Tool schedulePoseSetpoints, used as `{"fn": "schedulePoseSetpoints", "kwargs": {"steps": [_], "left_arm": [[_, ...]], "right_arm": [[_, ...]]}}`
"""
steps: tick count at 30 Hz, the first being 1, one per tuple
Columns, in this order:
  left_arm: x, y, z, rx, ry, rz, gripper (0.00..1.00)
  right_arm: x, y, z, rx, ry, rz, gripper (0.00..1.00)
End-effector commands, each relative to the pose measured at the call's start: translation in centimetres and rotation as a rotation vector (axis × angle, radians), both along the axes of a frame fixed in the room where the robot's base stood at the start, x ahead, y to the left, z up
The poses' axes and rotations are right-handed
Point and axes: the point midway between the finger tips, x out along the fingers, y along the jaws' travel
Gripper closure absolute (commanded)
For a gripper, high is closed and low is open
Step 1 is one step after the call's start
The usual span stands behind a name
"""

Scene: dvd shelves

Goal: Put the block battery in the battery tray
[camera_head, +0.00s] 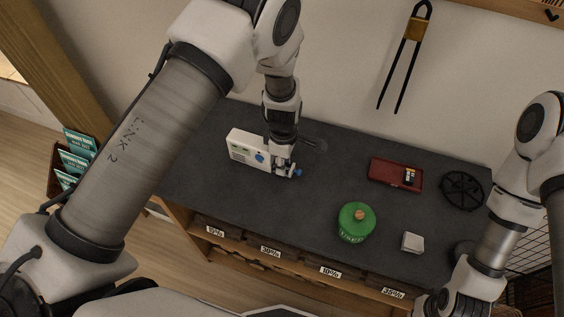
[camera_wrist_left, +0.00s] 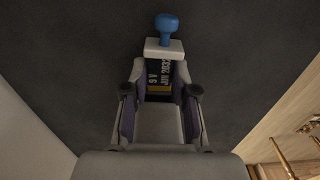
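A white device with a blue dial (camera_head: 248,148), seemingly a battery tester, stands on the dark counter. A blue knob (camera_head: 299,173) shows at its right end and also in the left wrist view (camera_wrist_left: 166,27). My left gripper (camera_head: 283,169) is at that end, pointing down. In the left wrist view the gripper (camera_wrist_left: 160,78) has a finger at each side of the block battery (camera_wrist_left: 159,73), a dark block with printed text, and looks shut on it. My right gripper is out of view.
A green round tin (camera_head: 356,221) and a small white cube (camera_head: 413,242) stand near the counter's front. A black openwork disc (camera_head: 462,190) lies at the right. The counter between tester and red tray is clear. Tongs (camera_head: 411,50) hang on the wall.

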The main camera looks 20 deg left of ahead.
Motion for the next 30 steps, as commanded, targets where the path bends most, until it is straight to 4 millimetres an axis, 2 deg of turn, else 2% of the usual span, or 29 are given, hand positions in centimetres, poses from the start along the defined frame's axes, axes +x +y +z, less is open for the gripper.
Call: {"fn": "schedulePoseSetpoints", "kwargs": {"steps": [2, 10, 14, 17, 24, 27, 30], "left_arm": [[0.0, 0.0, 0.0, 0.000, 0.000, 0.000, 0.49], [0.0, 0.0, 0.1, 0.000, 0.000, 0.000, 0.49], [0.1, 0.0, 1.0, 0.000, -0.002, 0.001, 0.49], [0.2, 0.0, 3.0, 0.001, -0.005, 0.001, 0.49], [0.1, 0.0, 9.2, 0.001, -0.005, 0.000, 0.49], [0.1, 0.0, 11.1, 0.000, -0.003, 0.000, 0.49], [0.1, 0.0, 12.1, 0.000, -0.001, 0.001, 0.49]], "right_arm": [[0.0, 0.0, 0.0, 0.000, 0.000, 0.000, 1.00], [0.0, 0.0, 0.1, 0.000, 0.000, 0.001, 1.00], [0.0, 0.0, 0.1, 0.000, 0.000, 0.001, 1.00], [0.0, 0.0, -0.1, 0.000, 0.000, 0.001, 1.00], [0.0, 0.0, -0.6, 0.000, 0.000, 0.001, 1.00], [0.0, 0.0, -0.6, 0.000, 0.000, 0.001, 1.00], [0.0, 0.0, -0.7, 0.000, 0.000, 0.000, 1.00]]}}
